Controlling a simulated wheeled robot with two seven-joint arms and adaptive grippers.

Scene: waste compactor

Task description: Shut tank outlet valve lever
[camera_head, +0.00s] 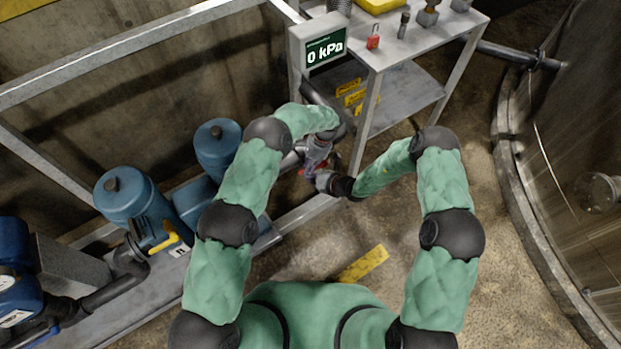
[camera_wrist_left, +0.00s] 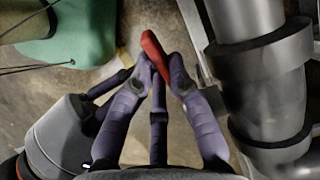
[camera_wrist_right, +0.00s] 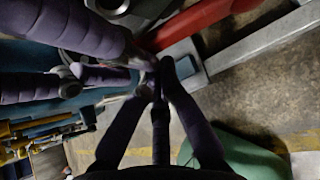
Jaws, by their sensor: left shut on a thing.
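The red valve lever (camera_wrist_left: 153,48) shows in the left wrist view, with its end between the fingers of my left gripper (camera_wrist_left: 162,62). That gripper is shut on it. A longer stretch of red lever (camera_wrist_right: 195,24) crosses the top of the right wrist view. My right gripper (camera_wrist_right: 156,72) is close below it, its fingertips drawn together with nothing clearly between them. The left gripper's purple fingers show at the left there. In the head view the left gripper (camera_head: 312,165) and right gripper (camera_head: 325,182) are close together by the pipe and mostly hide the lever.
A grey pipe (camera_wrist_left: 262,85) runs beside the left gripper. A metal table (camera_head: 425,45) with a "0 kPa" display (camera_head: 326,47) stands just beyond. Blue pumps (camera_head: 135,200) sit on the frame at left. A large tank (camera_head: 590,130) stands at right; floor between is open.

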